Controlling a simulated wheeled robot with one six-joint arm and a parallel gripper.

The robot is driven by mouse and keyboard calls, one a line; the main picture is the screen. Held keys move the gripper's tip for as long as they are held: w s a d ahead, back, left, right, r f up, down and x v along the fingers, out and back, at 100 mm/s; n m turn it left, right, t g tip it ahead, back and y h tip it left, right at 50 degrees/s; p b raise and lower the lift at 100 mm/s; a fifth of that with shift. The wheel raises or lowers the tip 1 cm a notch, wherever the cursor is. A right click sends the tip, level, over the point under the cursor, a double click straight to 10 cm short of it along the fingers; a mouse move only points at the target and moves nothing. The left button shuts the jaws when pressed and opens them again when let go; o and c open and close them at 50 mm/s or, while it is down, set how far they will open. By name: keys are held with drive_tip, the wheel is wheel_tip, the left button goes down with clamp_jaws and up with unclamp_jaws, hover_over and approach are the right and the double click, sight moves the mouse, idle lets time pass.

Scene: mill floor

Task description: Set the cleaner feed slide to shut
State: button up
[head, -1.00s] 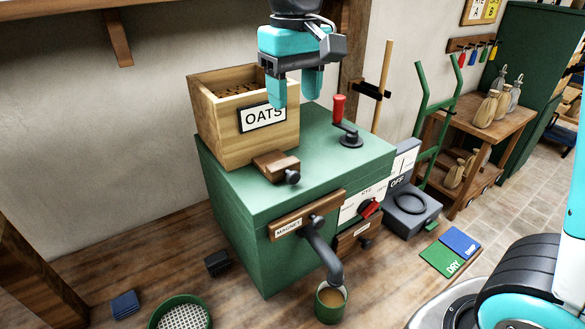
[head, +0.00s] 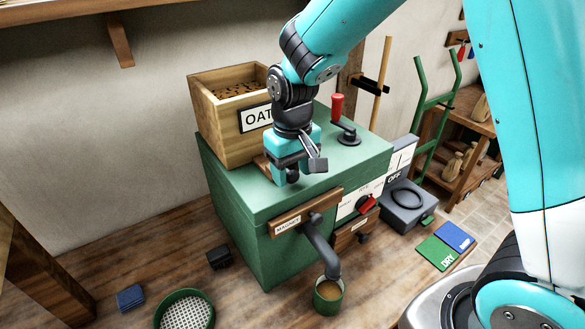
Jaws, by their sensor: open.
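The feed slide (head: 260,162) is a small wooden block at the foot of the wooden oats hopper (head: 228,140), on top of the green cleaner. Most of it is hidden behind my gripper. Its dark knob (head: 293,176) shows just at the fingers. My gripper (head: 291,179) points down at the knob, low over the cleaner's top, and is open. I cannot tell whether a finger touches the knob. Only a sliver of the slide shows, so its setting cannot be read.
A red-handled crank (head: 338,106) stands on the green cleaner (head: 228,198) to the right of my gripper. A magnet drawer (head: 287,224) and red switch (head: 367,204) are on its front. A spout (head: 320,246) leads to a green cup (head: 328,305) on the floor.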

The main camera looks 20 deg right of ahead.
drive_tip(key=shift+f, duration=0.35)
clamp_jaws()
drive_tip(key=w, duration=0.3)
drive_tip(key=w+a, duration=0.1)
drive_tip(key=w, duration=0.1)
drive_tip(key=shift+p, duration=0.35)
drive_tip(key=shift+w+r, duration=0.1)
drive_tip(key=shift+w, duration=0.1)
unclamp_jaws()
drive_tip(key=shift+a, duration=0.15)
